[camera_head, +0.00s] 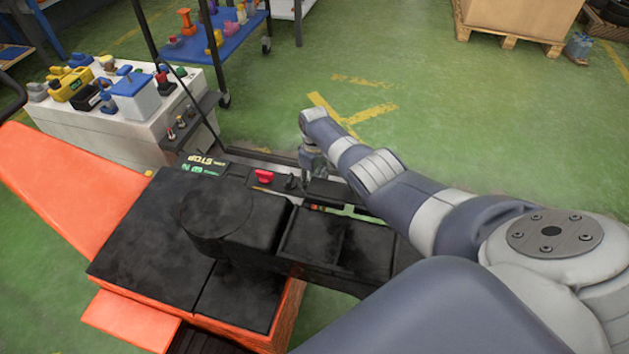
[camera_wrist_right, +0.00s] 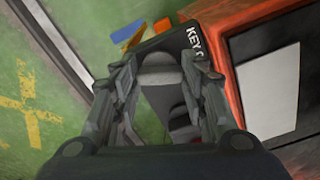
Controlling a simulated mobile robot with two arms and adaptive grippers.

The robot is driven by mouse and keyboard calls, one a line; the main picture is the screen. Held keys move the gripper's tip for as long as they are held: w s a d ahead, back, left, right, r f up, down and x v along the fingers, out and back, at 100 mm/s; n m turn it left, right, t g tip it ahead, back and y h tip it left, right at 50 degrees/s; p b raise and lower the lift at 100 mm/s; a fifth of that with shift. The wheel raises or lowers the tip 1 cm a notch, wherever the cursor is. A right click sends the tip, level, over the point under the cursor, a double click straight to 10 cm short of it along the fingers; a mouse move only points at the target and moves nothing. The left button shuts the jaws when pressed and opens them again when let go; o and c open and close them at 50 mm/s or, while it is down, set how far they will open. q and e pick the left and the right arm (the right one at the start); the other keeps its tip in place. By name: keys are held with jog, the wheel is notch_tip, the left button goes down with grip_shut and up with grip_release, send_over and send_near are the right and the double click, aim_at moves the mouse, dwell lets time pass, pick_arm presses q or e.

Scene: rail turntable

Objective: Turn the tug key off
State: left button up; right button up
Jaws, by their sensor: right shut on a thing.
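The tug's black dash panel (camera_head: 235,176) carries green display text, a red switch (camera_head: 264,176) and a small black knob (camera_head: 291,182). My right arm reaches over the tug from the right, and my right gripper (camera_head: 311,160) is down at the dash's right end. In the right wrist view, my right gripper (camera_wrist_right: 160,72) is closed in beside a black plate with the white lettering "KEY" (camera_wrist_right: 195,42). It is shut on the tug key, which the fingers mostly hide. The key's angle cannot be told. My left gripper is in neither view.
A white cabinet (camera_head: 110,130) with tools and batteries on top stands at the back left. A blue-shelved cart (camera_head: 225,40) is behind it. A cardboard box on a pallet (camera_head: 515,42) stands far right. The green floor behind the tug is mostly clear.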

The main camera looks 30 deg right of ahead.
jog(key=shift+n, duration=2.3)
jog(key=o, duration=1.1)
jog(key=shift+c, duration=0.2)
notch_tip(320, 180, up, 12)
